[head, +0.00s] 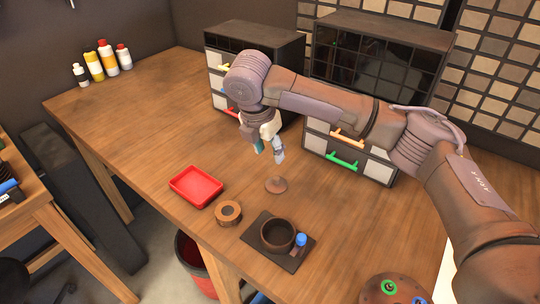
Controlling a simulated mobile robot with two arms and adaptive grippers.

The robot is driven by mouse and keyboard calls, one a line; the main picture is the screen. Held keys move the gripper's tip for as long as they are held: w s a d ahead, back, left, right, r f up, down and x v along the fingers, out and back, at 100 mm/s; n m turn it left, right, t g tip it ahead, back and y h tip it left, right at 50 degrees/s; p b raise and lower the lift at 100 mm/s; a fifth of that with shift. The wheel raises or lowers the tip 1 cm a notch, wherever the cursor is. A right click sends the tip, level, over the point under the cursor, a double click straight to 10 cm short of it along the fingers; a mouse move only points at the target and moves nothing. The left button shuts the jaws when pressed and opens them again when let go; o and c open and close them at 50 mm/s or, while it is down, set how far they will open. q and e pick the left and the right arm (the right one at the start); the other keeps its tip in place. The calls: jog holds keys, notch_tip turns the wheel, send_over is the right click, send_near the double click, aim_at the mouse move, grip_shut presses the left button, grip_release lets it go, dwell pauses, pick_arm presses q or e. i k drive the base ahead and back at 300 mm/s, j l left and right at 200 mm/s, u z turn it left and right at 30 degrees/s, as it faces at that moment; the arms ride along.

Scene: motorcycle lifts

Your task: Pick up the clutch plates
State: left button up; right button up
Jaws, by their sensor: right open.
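A short brown ring-shaped stack (228,213), which looks like the clutch plates, lies on the wooden workbench between the red tray and a dark mat. My right gripper (269,153) hangs open above the bench, behind and to the right of the stack. It points down, is apart from the stack, and nothing shows between its fingers. My left gripper is out of view.
A red tray (196,186) is left of the stack. A round dark bowl (277,234) and a blue-capped item sit on the dark mat (264,253). A small brown disc (276,185) lies below my gripper. Drawer cabinets (350,160) stand behind; bottles are far left.

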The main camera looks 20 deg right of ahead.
aim_at(228, 213)
jog(key=k+j, duration=0.2)
jog(key=k, duration=0.3)
jog(key=k+j, duration=0.15)
jog(key=k, duration=0.35)
jog(key=k+j, duration=0.2)
jog(key=k, duration=0.25)
